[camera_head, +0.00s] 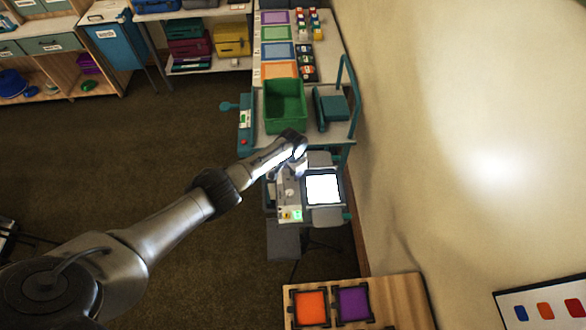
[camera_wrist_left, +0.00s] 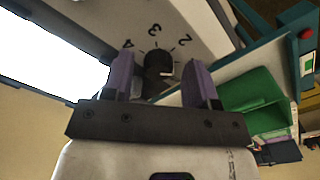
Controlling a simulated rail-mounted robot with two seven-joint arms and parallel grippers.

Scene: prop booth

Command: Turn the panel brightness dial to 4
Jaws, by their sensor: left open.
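The brightness dial is a dark knob (camera_wrist_left: 158,62) on a pale face in the left wrist view, with 4, 3 and 2 printed around it. I cannot tell clearly which number it points at. My left gripper (camera_wrist_left: 160,68) is open, with one purple finger on each side of the knob; contact is not clear. The lit white panel (camera_wrist_left: 50,55) fills the upper left there. In the head view, the lit panel (camera_head: 323,188) is beside the control strip, and my left gripper (camera_head: 298,166) is over the strip's far end. My right gripper is not in view.
A green bin (camera_head: 285,104) stands on the table (camera_head: 262,150) beyond the panel. A wooden board (camera_head: 395,296) with orange and purple squares is nearer. The wall (camera_head: 450,150) is close on the right. Open floor (camera_head: 130,150) lies on the left.

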